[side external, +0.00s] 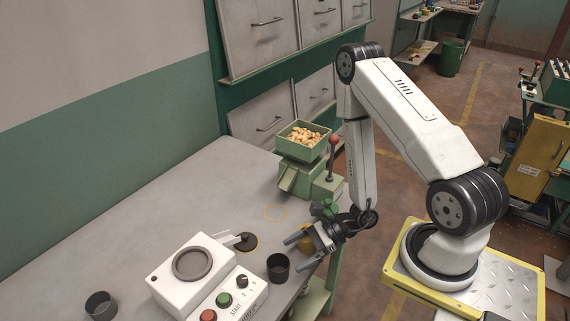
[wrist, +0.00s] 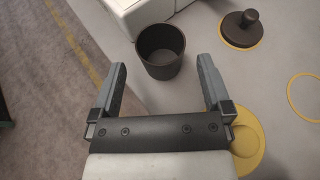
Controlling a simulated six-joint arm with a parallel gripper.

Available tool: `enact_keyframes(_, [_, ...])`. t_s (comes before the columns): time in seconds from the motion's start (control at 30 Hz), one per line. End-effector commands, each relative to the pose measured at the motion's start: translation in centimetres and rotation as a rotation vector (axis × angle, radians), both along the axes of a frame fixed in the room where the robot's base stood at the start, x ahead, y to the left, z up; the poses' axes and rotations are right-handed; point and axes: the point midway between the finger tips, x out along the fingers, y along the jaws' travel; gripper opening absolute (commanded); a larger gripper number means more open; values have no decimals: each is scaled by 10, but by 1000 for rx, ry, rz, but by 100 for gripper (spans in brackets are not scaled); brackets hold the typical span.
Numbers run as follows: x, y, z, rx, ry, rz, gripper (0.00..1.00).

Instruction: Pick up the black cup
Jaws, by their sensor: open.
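The black cup (side external: 278,267) stands upright on the grey table near its front edge, just right of the white machine. In the wrist view the black cup (wrist: 161,52) is open-topped and looks empty, ahead of my gripper (wrist: 162,68) and roughly centred between its fingertips. My gripper (side external: 295,255) is open, with nothing between its fingers. In the side view it is beside the cup, to its upper right, fingers pointing left towards it. I cannot tell whether the fingertips overlap the cup in height.
The white machine (side external: 219,297) with buttons is close left of the cup. A black knobbed piece (side external: 246,242) sits behind it. A yellow round thing (wrist: 247,150) is by the right finger. A green hopper (side external: 284,140) of nuts and another dark cup (side external: 101,308) stand farther off.

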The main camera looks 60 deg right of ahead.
Motion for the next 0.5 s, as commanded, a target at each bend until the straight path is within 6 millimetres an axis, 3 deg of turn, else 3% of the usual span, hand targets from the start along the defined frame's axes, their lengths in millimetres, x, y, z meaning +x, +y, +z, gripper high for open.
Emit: enact_keyframes(0.5, [8, 12, -6, 0, 0, 4, 100])
